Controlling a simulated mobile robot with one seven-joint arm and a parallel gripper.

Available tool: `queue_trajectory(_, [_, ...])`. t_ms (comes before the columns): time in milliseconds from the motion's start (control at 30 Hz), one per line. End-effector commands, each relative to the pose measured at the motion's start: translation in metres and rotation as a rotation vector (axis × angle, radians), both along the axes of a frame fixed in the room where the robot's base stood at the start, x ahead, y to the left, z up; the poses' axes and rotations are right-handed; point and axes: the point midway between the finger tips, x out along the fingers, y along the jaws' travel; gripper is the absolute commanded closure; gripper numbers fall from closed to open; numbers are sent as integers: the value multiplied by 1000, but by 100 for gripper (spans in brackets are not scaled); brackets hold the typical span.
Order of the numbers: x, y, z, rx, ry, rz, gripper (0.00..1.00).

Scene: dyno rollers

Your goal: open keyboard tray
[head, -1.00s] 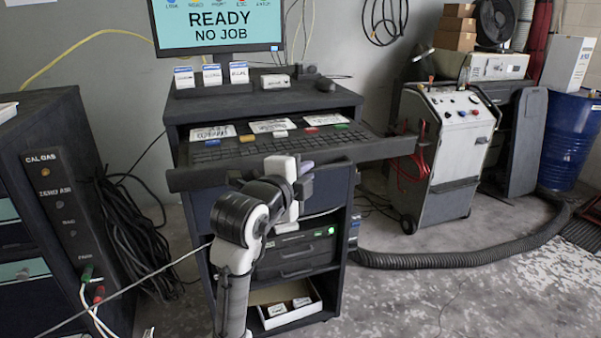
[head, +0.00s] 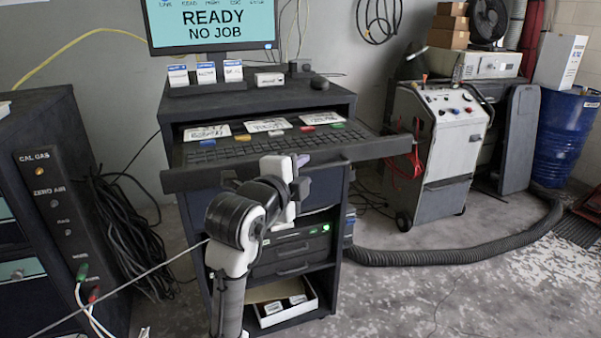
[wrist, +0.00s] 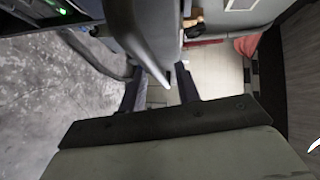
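The black keyboard tray (head: 200,179) stands pulled out from the dark cabinet and carries a keyboard (head: 245,147). My gripper (head: 302,161) is at the middle of the tray's front edge, with my arm coming up from below in front of the cabinet. In the wrist view, the two dark fingers of my gripper (wrist: 159,89) are apart. A grey edge (wrist: 150,40), apparently the tray front, reaches down toward the gap between them. I cannot tell whether the fingers touch it.
A monitor (head: 212,22) stands on the cabinet top (head: 290,96). Open shelves with a white box (head: 285,302) are below. A dark cabinet (head: 45,120) and cables stand left. A grey wheeled machine (head: 440,150) and a hose (head: 450,255) are right. The front right floor is clear.

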Motion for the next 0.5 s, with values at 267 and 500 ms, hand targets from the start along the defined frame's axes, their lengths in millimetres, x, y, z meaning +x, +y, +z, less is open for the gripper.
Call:
queue_trajectory(267, [-16,10,2,-1,-3,3,67])
queue_trajectory(500, [-64,35,9,2,-5,4,67])
